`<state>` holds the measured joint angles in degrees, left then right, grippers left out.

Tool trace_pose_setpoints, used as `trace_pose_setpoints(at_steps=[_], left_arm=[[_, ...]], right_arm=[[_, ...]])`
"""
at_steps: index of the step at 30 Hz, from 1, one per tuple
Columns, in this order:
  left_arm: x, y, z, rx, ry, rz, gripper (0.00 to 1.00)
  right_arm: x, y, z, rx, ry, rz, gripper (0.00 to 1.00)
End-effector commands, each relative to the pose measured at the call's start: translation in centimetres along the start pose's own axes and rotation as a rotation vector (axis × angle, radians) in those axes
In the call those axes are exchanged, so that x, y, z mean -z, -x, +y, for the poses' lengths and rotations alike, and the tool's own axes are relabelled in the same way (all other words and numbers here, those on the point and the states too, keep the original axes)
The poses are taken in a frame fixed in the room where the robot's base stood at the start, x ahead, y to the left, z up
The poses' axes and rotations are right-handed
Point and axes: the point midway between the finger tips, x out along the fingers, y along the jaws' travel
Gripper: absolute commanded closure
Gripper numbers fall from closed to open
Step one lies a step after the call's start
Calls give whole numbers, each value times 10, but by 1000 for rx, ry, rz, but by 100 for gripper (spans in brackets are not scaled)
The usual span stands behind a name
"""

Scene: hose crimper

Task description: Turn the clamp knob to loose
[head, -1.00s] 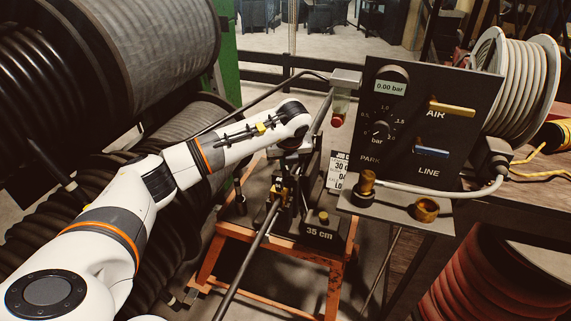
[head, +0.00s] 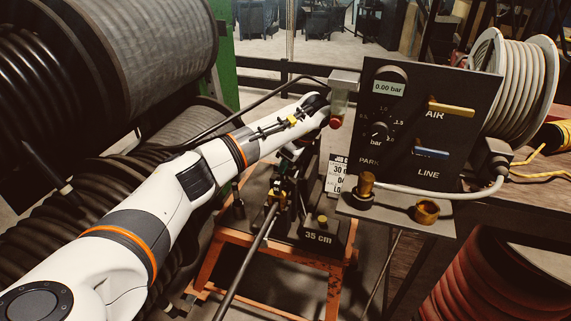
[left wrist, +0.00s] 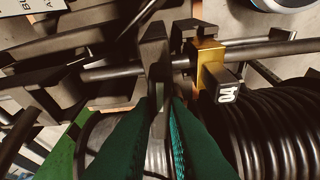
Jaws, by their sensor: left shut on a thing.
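My left gripper (left wrist: 160,112) shows at the end of the arm from the left, low over the crimper stand. In the head view the gripper (head: 289,158) is mostly hidden by my own wrist. In the left wrist view its two dark green fingers are closed on a flat dark grey piece (left wrist: 157,62), which looks like the clamp knob. A dark hose or rod (left wrist: 115,70) runs crosswise just beyond it. A brass block (left wrist: 209,54) with a black marked tab sits to the right on that rod. The knob's setting cannot be read. My right gripper is in neither view.
A black pressure panel (head: 400,150) reading 0.00 bar stands to the right, close to my left wrist. An orange stand (head: 215,262) carries the crimper and a block marked 35 cm (head: 319,238). Large hose reels (head: 165,45) crowd the left.

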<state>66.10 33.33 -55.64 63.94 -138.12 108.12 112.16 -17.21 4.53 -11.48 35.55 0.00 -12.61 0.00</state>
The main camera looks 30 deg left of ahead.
Motion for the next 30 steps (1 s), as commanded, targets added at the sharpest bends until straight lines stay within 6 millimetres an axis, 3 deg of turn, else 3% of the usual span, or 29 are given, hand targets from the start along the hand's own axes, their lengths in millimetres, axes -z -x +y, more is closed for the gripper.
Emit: trace_pose_setpoints(at_steps=[9,27,28,30], left_arm=[[0,1,1,52,128,-2,100],[0,0,1,65,160,-2,100],[0,0,1,64,160,-2,82],[0,0,1,65,160,-2,71]], right_arm=[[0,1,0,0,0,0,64],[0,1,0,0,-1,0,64],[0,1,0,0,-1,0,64],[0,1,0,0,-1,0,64]])
